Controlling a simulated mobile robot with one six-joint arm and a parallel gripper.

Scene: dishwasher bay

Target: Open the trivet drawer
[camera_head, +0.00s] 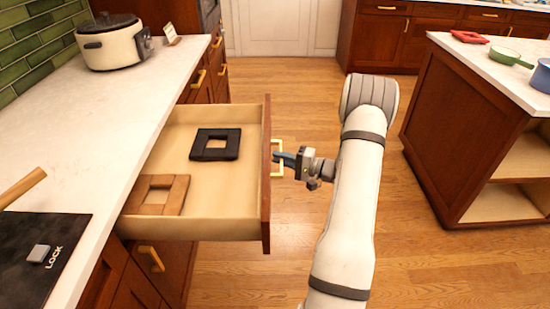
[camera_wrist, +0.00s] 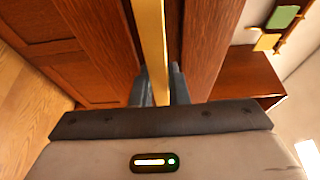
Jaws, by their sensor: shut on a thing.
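The trivet drawer (camera_head: 224,220) stands pulled well out from under the white counter in the head view. A black square trivet (camera_head: 215,145) and a brown wooden square trivet (camera_head: 158,194) lie inside it. Its gold handle (camera_head: 278,172) is on the front panel. My gripper (camera_head: 286,160) is at the handle from the right, its fingers around the bar. In the wrist view the gold handle (camera_wrist: 151,40) runs down between the fingers of my gripper (camera_wrist: 160,85), which are shut on it. The fingertips are partly hidden.
A white cooker (camera_head: 110,45) stands on the counter (camera_head: 85,140) at the back left. A dark panel marked LOCK (camera_head: 40,250) is at the near left. An island (camera_head: 465,130) with a red trivet, green pan and blue pot stands right. Wooden floor (camera_head: 310,90) lies open between.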

